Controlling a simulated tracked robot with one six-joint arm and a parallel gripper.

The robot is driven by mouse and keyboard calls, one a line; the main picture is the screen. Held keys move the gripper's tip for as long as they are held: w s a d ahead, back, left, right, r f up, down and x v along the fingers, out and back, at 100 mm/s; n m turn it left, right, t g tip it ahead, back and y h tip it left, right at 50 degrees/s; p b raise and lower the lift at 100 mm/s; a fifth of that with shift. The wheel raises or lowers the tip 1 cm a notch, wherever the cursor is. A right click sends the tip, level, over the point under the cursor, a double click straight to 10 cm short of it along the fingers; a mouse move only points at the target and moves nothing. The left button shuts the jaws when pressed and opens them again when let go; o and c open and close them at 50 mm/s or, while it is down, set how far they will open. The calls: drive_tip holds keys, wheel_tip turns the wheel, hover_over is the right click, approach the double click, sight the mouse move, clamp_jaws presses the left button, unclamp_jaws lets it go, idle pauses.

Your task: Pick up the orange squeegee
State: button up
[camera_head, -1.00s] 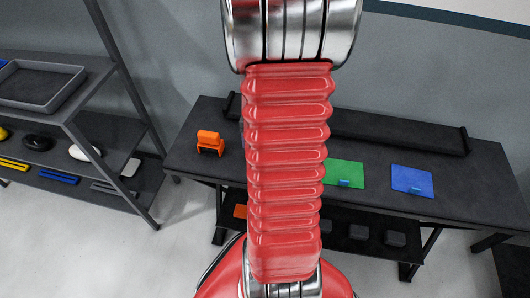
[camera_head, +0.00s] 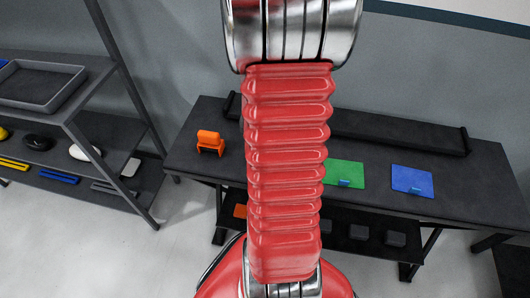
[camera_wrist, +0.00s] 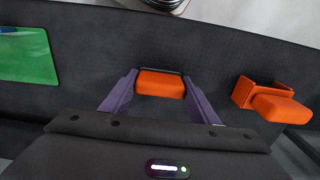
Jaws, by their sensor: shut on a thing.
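An orange squeegee (camera_wrist: 160,86), seen as a rounded orange block with a thin dark strip along its far edge, sits between the two purple fingers of my gripper (camera_wrist: 160,76) in the wrist view. The fingers are shut on its two sides. I cannot tell whether it touches the dark table (camera_wrist: 215,65) below. In the head view my red arm hides the gripper and this squeegee.
A second orange piece, a block with a bracket-like part (camera_wrist: 278,105), stands on the table to the right in the wrist view; the head view shows it left of my arm (camera_head: 210,143). A green sheet (camera_head: 344,173) and a blue sheet (camera_head: 412,180) lie rightward. A shelf (camera_head: 75,125) stands left.

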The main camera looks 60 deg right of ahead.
drive_tip(key=shift+r, duration=0.1)
drive_tip(key=shift+c, duration=0.3)
wheel_tip(320, 180, up, 10)
drive_tip(key=shift+f, duration=0.1)
idle(0.4)
idle(0.3)
